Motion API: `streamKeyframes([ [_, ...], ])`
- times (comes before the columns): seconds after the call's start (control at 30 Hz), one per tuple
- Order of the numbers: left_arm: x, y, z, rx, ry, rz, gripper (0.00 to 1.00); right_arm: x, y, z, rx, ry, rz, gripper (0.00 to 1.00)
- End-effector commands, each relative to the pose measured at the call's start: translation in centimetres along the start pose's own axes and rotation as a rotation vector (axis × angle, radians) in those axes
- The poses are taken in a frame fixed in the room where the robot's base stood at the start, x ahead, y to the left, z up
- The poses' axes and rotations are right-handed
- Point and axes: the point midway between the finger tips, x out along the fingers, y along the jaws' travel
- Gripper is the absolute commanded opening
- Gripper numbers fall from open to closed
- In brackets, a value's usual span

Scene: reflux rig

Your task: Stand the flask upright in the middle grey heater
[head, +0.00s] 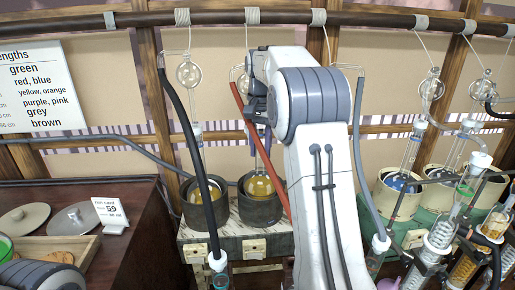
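Two dark grey round heaters stand side by side on a pale bench, a left one (206,213) and one to its right (260,211). My arm covers the space further right, so I cannot tell whether a third stands there. A flask with yellow liquid (261,187) sits in the right visible heater, its thin neck rising toward my gripper. Yellow also shows inside the left heater. My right gripper (259,108) is above the right visible heater, largely hidden by its own wrist; its fingers and any grip are unclear. My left gripper is out of view.
A black hose (187,145) and a red hose (259,150) hang close around the heaters. A grey hose (362,160) hangs right of my arm. Glass bulbs (189,75) hang from the rail. Pale heaters (398,195) and coiled glassware (438,240) crowd the right. A dark table (130,255) stands left.

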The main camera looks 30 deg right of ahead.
Motion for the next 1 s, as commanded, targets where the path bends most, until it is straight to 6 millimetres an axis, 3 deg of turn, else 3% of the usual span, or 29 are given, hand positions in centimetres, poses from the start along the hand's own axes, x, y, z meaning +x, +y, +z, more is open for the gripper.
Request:
streamKeyframes([
  [0.17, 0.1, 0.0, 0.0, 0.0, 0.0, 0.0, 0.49, 0.2, 0.0, 0.0, 0.0, 0.001, -0.001, 0.0],
  [0.2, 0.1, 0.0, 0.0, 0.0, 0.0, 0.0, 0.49, 0.3, 0.0, 0.0, 0.0, 0.0, 0.0, 0.43],
  [0.27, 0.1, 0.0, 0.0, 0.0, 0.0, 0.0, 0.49, 0.3, 0.0, 0.0, 0.0, 0.0, 0.0, 0.66],
  [0.3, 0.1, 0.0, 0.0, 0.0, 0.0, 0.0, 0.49, 0.3, 0.0, 0.0, 0.0, 0.0, 0.0, 0.69],
  [0.63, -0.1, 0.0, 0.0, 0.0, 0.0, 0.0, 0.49, 0.0, 0.0, 0.0, 0.0, 0.0, 0.0, 0.69],
  [0.73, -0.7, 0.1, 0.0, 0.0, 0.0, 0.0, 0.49, -1.2, 0.0, 0.0, 0.0, 0.001, -0.001, 0.69],
  [1.0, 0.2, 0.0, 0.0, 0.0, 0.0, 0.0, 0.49, -5.0, -0.1, -0.1, 0.0, 0.003, -0.002, 0.69],
])
